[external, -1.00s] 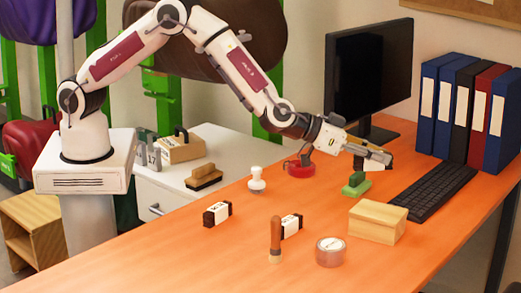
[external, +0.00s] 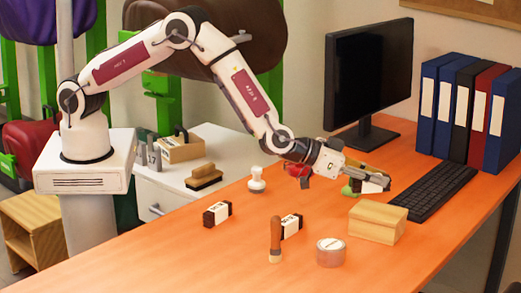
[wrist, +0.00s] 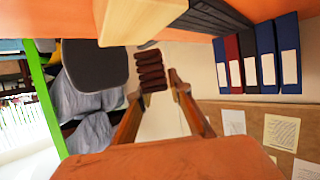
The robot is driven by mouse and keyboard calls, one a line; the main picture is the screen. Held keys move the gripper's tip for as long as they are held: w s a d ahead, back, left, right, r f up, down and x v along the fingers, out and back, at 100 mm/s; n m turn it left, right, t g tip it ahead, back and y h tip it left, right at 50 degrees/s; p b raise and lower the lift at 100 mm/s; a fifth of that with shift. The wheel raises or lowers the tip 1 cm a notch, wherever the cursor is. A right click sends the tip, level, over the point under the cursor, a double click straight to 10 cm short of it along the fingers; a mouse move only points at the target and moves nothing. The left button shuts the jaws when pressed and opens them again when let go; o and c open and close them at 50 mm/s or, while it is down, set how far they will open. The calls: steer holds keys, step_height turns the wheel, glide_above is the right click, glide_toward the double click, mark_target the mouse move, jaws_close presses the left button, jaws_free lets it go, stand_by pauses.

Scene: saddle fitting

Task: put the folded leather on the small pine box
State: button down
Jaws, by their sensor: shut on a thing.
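My gripper (external: 376,178) is shut on the folded leather (external: 373,186), a dark brown bundle with a white band, held above the desk. In the wrist view the leather's dark folded layers (wrist: 151,70) show at the fingertips. The small pine box (external: 377,221) stands on the desk, in front of and below my gripper in the external view. Its bare top is clear. The box also shows at the top of the wrist view (wrist: 138,20). The leather is apart from the box.
Two dark banded bundles (external: 217,213) (external: 291,226), a wooden-handled tool (external: 275,240), a round tin (external: 331,252) and a white stamp (external: 257,180) stand left of the box. A keyboard (external: 434,190), binders (external: 470,110) and a monitor (external: 368,80) are behind. A green object (external: 348,191) is partly hidden.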

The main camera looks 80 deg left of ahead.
mark_target(374, 192)
steer(key=shift+f, duration=0.2)
steer(key=shift+f, duration=1.9)
steer(key=shift+f, duration=0.1)
steer(key=c, duration=1.8)
jaws_free()
steer(key=shift+c, duration=0.2)
steer(key=shift+v, duration=6.05)
